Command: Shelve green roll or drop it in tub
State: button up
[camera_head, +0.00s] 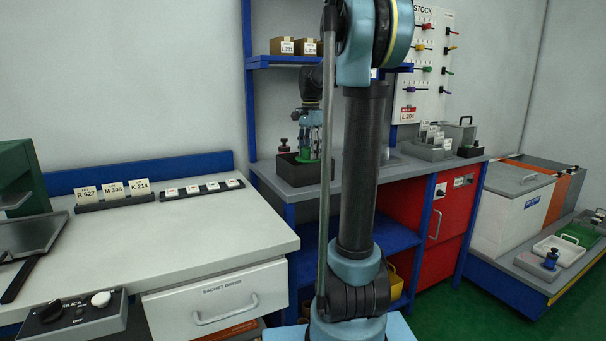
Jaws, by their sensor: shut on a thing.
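My gripper (312,150) points down over the grey counter of the blue-framed bench, beyond my arm's upright column. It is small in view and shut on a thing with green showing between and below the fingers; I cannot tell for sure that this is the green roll. An upper blue shelf (262,60) carries small brown boxes labelled L 221 and L 222 or similar. A yellow container (397,281) under the bench is partly hidden by my arm; I cannot tell whether it is the tub.
A small red-and-black item (284,146) stands left of my gripper. Grey bins with cards (429,145) stand on the counter's right. A pegboard (430,60) holds coloured pieces. The white worktop (190,230) at left is mostly clear. A white chest (514,205) stands right.

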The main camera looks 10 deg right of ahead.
jog(key=o, duration=1.3)
jog(key=shift+r, duration=0.1)
notch_tip(320, 180, up, 12)
jog(key=shift+f, duration=0.1)
jog(key=s+f+n, duration=0.4)
jog(key=s+f, duration=0.7)
jog(key=s+f+n+t, duration=0.1)
jog(key=s+f+n, duration=0.3)
jog(key=s+f, duration=0.8)
jog(key=s+f+n+t, duration=0.1)
jog(key=s+f+n, duration=0.3)
jog(key=s+f, duration=0.7)
jog(key=shift+s+a+f+n, duration=0.25)
jog(key=shift+s+n, duration=0.15)
jog(key=shift+s, duration=0.15)
